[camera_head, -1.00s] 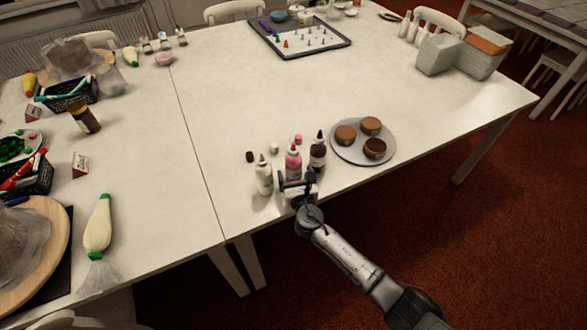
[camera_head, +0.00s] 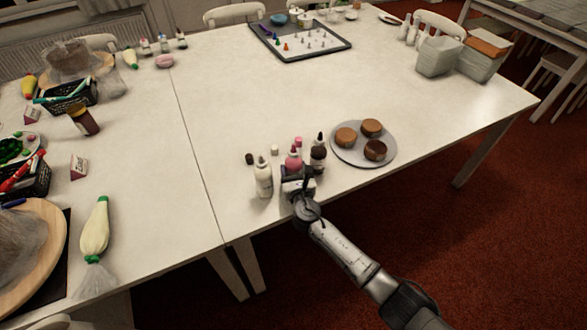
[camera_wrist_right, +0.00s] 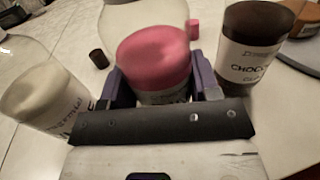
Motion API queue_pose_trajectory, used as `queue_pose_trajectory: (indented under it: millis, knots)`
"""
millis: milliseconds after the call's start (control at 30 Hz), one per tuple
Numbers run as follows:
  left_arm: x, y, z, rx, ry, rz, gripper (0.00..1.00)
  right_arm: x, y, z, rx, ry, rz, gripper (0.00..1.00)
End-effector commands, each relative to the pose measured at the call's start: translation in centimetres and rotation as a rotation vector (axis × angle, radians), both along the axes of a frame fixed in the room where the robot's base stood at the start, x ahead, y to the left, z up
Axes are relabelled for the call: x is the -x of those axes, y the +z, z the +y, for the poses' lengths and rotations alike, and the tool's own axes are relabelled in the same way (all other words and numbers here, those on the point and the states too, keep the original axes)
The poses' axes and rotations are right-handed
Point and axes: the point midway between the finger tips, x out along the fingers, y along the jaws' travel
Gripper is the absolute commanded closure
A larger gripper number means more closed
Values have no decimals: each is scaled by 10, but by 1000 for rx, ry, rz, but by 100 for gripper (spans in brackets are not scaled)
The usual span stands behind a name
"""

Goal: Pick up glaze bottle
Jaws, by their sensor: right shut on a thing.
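Three glaze bottles stand in a row near the table's front edge. A white bottle (camera_head: 263,180) is at the left, a pink bottle (camera_head: 293,160) in the middle, and a dark chocolate bottle (camera_head: 318,152) at the right. My right gripper (camera_head: 297,178) is at the pink bottle and shut on it. In the right wrist view the pink bottle (camera_wrist_right: 155,55) is between the two purple-grey fingers, with the white bottle (camera_wrist_right: 48,98) at left and the chocolate bottle (camera_wrist_right: 252,45) at right. The gripper hides the pink bottle's lower part. My left gripper is not in view.
A grey plate (camera_head: 363,157) with three brown cakes is right of the bottles. Small loose caps, one dark (camera_head: 249,158), lie behind them. A piping bag (camera_head: 95,230) lies on the left table. The table's middle is clear.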

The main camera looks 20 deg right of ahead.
Motion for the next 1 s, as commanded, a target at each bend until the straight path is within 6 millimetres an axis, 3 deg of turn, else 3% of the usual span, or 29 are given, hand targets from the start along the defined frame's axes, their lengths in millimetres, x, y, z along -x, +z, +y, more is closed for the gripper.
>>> queue_pose_trajectory:
  millis: [367, 667, 1000]
  knots:
    - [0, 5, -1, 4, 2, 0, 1, 0, 8, 0, 0, 0, -2, 54]
    - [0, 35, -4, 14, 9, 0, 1, 0, 51, 0, 1, 1, -4, 54]
    - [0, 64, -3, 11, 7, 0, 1, 37, 81, -49, 1, -1, -2, 54]
